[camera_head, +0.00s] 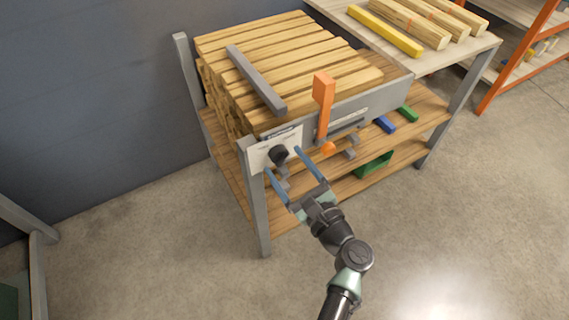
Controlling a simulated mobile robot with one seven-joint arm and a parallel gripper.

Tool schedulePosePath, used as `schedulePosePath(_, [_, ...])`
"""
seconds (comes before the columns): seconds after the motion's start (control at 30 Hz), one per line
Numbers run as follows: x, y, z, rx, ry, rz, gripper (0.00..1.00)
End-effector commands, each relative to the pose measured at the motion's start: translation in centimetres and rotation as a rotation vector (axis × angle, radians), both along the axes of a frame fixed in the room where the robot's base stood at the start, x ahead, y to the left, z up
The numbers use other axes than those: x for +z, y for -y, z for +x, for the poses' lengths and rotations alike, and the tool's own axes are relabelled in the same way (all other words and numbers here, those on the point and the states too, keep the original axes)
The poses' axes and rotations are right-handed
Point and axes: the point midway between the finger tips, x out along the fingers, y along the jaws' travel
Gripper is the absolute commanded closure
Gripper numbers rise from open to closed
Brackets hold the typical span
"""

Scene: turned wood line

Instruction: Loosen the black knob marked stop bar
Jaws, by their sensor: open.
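The black knob (279,154) sits on a white label plate (260,157) at the front left corner of the wood rack. Print on the plate is too small to read. My gripper (283,163) is open, its two blue fingers reaching up toward the plate from below right. The fingertips lie to the left and right of the knob in the picture. I cannot tell whether they touch it. A grey bar (256,79) lies across the stacked wood strips (290,45) above the knob.
Blue (384,124), green (407,114) and dark green (374,164) pieces are on the shelves. A table (430,62) with wood lengths adjoins at right. Floor in front is clear.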

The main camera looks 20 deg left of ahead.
Motion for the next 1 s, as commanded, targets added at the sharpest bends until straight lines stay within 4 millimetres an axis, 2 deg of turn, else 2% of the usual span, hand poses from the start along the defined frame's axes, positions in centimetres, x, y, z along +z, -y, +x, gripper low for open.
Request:
schedulePosePath(0.17, [-0.02, -0.99, 0.81, -0.001, 0.0, 0.0, 0.19])
schedulePosePath(0.47, [0.03, -1.11, 0.89, -0.001, 0.0, 0.0, 0.21])
schedulePosePath(0.9, [0.02, -1.07, 0.87, -0.001, 0.0, -0.001, 1.0])
schedulePosePath(1.0, [0.01, -1.06, 0.86, -0.001, 0.001, -0.002, 1.0])
